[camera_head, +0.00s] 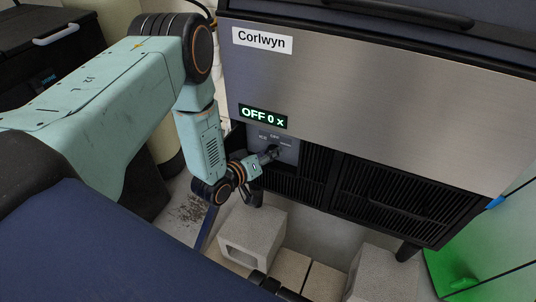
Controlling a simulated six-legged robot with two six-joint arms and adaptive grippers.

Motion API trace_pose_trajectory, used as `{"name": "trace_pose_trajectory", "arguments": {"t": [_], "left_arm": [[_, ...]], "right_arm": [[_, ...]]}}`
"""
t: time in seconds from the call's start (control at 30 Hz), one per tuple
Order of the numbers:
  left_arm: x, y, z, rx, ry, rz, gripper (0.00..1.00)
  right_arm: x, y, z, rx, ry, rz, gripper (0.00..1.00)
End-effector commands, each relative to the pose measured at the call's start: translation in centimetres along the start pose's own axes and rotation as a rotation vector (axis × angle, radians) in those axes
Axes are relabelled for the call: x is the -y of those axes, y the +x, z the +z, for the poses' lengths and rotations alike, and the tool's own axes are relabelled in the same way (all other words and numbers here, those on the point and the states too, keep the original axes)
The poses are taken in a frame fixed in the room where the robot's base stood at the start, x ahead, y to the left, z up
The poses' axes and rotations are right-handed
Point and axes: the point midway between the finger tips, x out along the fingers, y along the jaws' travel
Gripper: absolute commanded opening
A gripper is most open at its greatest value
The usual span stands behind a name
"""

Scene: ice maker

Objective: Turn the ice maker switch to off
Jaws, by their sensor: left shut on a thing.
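The ice maker (380,100) is a brushed-steel machine labelled Corlwyn, with black grilles low on its front. Its green display (263,117) reads "OFF 0 x". Below the display is a small grey switch panel (286,148) with printed labels, among them "ICE" and "OFF". My left arm comes in from the left, and my left gripper (271,153) is at this panel, shut on the switch. The gripper hides most of the switch, so its exact angle cannot be told. My right gripper is not in view.
Concrete blocks (253,236) stand on the floor under the machine, with another block (383,268) at the right. A green object (448,272) is at the lower right. A black case (45,45) stands at the upper left.

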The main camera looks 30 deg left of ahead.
Motion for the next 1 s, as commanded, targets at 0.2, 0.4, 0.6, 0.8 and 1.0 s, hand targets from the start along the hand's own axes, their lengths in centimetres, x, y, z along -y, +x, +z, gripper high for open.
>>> {"name": "trace_pose_trajectory", "arguments": {"t": [0.2,0.4,0.6,0.8,1.0], "left_arm": [[0.0,0.0,0.1,0.003,0.000,-0.001,0.44],[0.0,0.0,0.1,0.001,0.001,-0.001,0.58],[0.0,0.0,0.0,0.001,0.001,0.000,0.58],[0.1,-1.1,0.0,0.000,-0.001,-0.003,0.58],[0.1,-4.6,-0.1,0.000,-0.005,-0.005,0.58]], "right_arm": [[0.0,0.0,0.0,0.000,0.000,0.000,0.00],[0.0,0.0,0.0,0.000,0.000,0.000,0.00],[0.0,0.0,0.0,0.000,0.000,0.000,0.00],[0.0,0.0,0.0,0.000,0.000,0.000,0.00],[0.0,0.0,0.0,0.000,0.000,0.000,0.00]]}}
